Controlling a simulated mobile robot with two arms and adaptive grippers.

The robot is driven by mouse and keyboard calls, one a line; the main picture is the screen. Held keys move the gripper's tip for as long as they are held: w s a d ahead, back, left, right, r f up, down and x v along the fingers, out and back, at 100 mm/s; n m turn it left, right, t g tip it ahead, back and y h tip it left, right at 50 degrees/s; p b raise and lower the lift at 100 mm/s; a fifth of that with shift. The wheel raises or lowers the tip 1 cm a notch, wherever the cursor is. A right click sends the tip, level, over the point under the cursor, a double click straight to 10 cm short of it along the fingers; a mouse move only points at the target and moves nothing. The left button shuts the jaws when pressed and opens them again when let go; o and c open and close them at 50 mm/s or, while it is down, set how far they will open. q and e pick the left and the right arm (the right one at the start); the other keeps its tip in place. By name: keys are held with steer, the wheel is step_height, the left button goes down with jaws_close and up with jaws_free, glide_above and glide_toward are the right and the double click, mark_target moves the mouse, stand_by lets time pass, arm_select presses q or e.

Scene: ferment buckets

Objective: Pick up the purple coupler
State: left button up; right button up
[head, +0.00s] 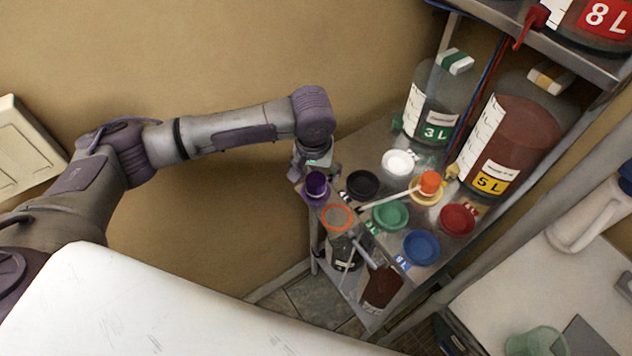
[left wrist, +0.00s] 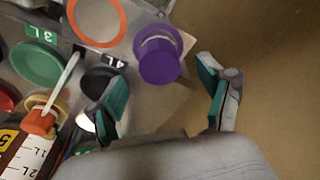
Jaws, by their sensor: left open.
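The purple coupler (head: 317,183) stands at the near left corner of the metal shelf top, by the shelf edge. In the left wrist view it (left wrist: 158,60) shows as a round purple cap ahead of my left gripper (left wrist: 165,95), roughly between the lines of its two fingers. My left gripper also shows in the head view (head: 313,165), just behind the coupler. Its teal-padded fingers are spread apart, and nothing is between the tips. I cannot tell the exact gap to the coupler. My right gripper is not in view.
Close to the coupler are a black piece (head: 363,184), an orange-rimmed piece (head: 337,217) and a green piece (head: 390,216). Blue (head: 421,247), red (head: 457,219) and white (head: 397,162) pieces lie farther right. Large bottles (head: 510,140) stand behind. A white surface (head: 150,310) fills the lower left.

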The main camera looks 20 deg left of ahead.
mark_target(316, 179)
arm_select(q)
step_height(316, 179, down, 4)
steer(key=shift+w+r+p, duration=0.15)
steer(key=shift+r+p, duration=0.05)
steer(key=shift+p, duration=0.35)
steer(key=shift+f, duration=0.35)
steer(key=shift+r, duration=0.1)
steer(key=c, duration=1.3)
steer(key=shift+w, duration=0.1)
steer(key=shift+c, duration=0.2)
